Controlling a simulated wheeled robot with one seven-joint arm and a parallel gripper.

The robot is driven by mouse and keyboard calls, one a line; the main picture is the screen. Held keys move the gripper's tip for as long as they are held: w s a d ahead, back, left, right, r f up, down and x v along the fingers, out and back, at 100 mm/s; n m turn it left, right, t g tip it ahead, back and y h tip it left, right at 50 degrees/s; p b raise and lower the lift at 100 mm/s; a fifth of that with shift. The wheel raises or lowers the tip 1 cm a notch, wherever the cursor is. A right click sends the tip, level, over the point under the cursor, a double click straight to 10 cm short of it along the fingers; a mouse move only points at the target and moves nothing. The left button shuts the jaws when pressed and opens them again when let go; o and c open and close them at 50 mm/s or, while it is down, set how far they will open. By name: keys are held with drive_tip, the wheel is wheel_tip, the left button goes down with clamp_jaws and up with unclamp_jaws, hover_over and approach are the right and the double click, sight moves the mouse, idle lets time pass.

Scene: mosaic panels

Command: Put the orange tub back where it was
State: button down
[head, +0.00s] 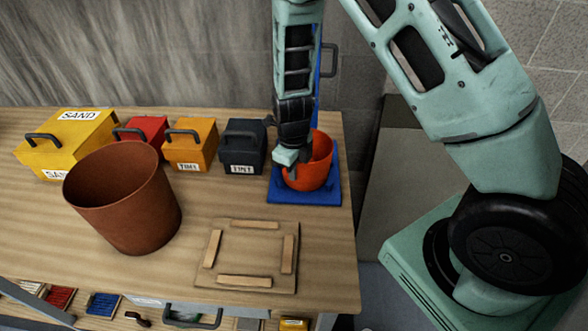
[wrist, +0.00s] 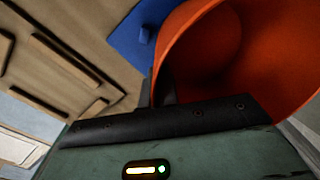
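The orange tub (head: 322,160) is at the right end of the bench, over a flat blue base (head: 318,198). Its open mouth fills the right of the wrist view (wrist: 225,60). My gripper (head: 290,170) is at the tub's left rim. In the wrist view its narrow fingers (wrist: 158,88) are close together with the tub wall between them, so it looks shut on the rim. Whether the tub's bottom touches the blue base is hard to tell. A tan square board (head: 250,252) with several wooden strips laid in a square is to the front left of the tub.
A large brown pot (head: 145,215) stands left of the board. Yellow (head: 70,140), red (head: 142,130), orange (head: 190,150) and dark (head: 242,150) boxes line the back. A blue upright (head: 318,70) rises behind the tub. The bench's right edge is close by.

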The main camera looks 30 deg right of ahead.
drive_tip(key=shift+f, duration=0.15)
drive_tip(key=c, duration=1.7)
unclamp_jaws()
